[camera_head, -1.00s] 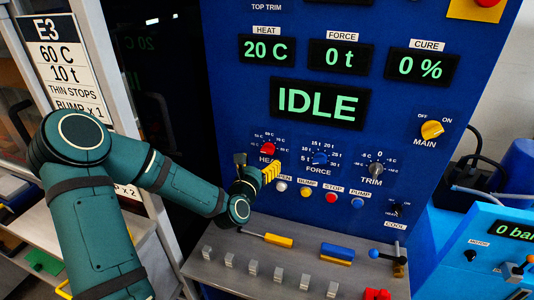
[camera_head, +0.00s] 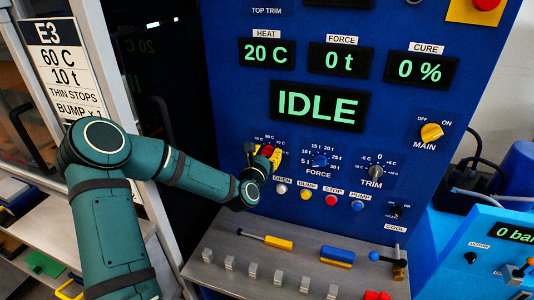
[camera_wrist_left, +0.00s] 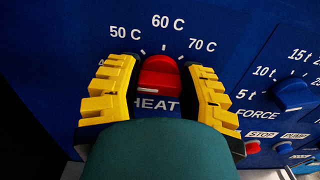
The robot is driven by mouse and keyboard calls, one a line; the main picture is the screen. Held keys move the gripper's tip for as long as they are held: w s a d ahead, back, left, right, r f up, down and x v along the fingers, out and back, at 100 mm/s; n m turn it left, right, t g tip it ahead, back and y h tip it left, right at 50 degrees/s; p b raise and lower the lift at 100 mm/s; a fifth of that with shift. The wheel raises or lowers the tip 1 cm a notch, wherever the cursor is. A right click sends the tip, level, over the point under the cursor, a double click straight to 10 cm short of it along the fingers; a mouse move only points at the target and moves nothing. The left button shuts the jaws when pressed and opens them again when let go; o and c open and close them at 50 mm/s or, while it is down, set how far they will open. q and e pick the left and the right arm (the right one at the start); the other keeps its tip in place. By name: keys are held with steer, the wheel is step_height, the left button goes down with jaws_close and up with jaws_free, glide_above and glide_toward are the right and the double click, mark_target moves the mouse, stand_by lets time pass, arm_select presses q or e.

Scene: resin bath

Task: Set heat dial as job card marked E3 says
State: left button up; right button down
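The red heat dial (camera_head: 267,150) is on the blue panel, and it also shows in the left wrist view (camera_wrist_left: 159,77) below the 60 C mark. My left gripper (camera_head: 270,157) is at the dial. In the left wrist view, its yellow fingers (camera_wrist_left: 160,85) stand apart on either side of the dial, with narrow gaps near the tips. The dial's pointer setting is not clear. The heat display (camera_head: 266,53) reads 20 C. The job card E3 (camera_head: 62,62) at the left reads 60 C, 10 t, thin stops. My right gripper is not in view.
The blue force dial (camera_head: 320,161) and the trim dial (camera_head: 376,171) are right of the heat dial. Several push buttons sit below them. A grey shelf (camera_head: 285,262) under the panel holds small blocks and tools. The main switch (camera_head: 431,131) is further right.

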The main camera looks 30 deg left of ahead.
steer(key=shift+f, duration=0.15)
arm_select(q)
steer(key=m+b, duration=0.2)
steer(key=m, duration=0.1)
steer(key=shift+d+m+b, duration=0.1)
steer(key=shift+m+b, duration=0.2)
steer(key=m+b, duration=0.3)
steer(key=shift+f+m, duration=0.1)
steer(key=shift+m, duration=0.2)
steer(key=m+b, duration=0.7)
steer(key=shift+d+f, duration=0.1)
steer(key=shift+d, duration=0.05)
steer(key=shift+m+b, duration=1.45)
steer(key=shift+m, duration=0.35)
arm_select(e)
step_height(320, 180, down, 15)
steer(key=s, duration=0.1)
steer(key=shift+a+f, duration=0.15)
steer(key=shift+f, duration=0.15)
arm_select(q)
steer(key=o, duration=1.2)
steer(key=shift+w, duration=0.1)
